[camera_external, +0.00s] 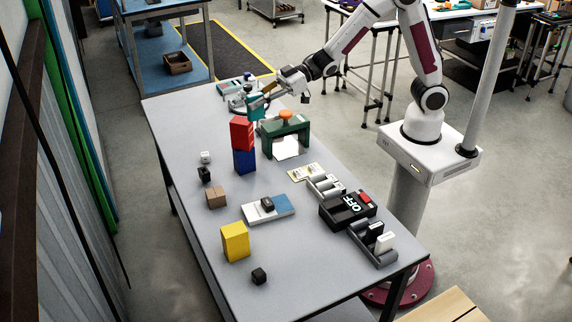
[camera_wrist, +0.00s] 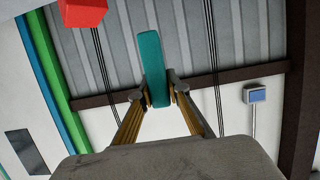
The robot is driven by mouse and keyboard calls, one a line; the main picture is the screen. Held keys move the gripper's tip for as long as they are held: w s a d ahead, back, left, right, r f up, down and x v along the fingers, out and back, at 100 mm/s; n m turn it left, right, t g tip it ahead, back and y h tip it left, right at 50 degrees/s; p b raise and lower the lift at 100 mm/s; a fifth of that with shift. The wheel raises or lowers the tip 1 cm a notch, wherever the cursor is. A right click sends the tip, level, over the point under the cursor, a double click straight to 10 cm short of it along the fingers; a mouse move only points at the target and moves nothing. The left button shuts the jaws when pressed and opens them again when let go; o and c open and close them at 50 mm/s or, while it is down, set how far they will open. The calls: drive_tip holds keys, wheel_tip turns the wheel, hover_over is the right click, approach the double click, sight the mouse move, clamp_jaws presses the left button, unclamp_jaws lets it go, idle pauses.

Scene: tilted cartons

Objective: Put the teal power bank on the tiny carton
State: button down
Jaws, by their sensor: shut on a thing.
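The teal power bank (camera_wrist: 151,62) stands on edge between the two fingertips of my gripper (camera_wrist: 154,94) in the wrist view. In the external view the teal power bank (camera_external: 256,108) is held at the far end of the table, and my gripper (camera_external: 267,98) is shut on it. A small brown carton (camera_external: 216,197) sits on the left half of the table, well nearer the camera than my gripper; it looks like the tiny carton, though smaller dark and white cubes also stand nearby.
A red carton (camera_external: 241,133) rests on a blue carton (camera_external: 244,161) between my gripper and the brown carton. A green arch (camera_external: 285,137) with an orange knob stands beside them. A yellow carton (camera_external: 235,241), a white-blue box (camera_external: 268,209) and a black OFF box (camera_external: 346,209) are nearer.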

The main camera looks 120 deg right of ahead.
drive_tip(key=w+a+f, duration=0.3)
drive_tip(key=w+f, duration=0.1)
drive_tip(key=f, duration=0.1)
hover_over(215, 192)
wheel_tip(215, 192, down, 6)
drive_tip(key=shift+f, duration=0.25)
wheel_tip(215, 192, down, 6)
drive_tip(key=shift+f, duration=0.15)
idle(0.7)
drive_tip(key=shift+f, duration=0.1)
drive_tip(key=shift+f, duration=1.8)
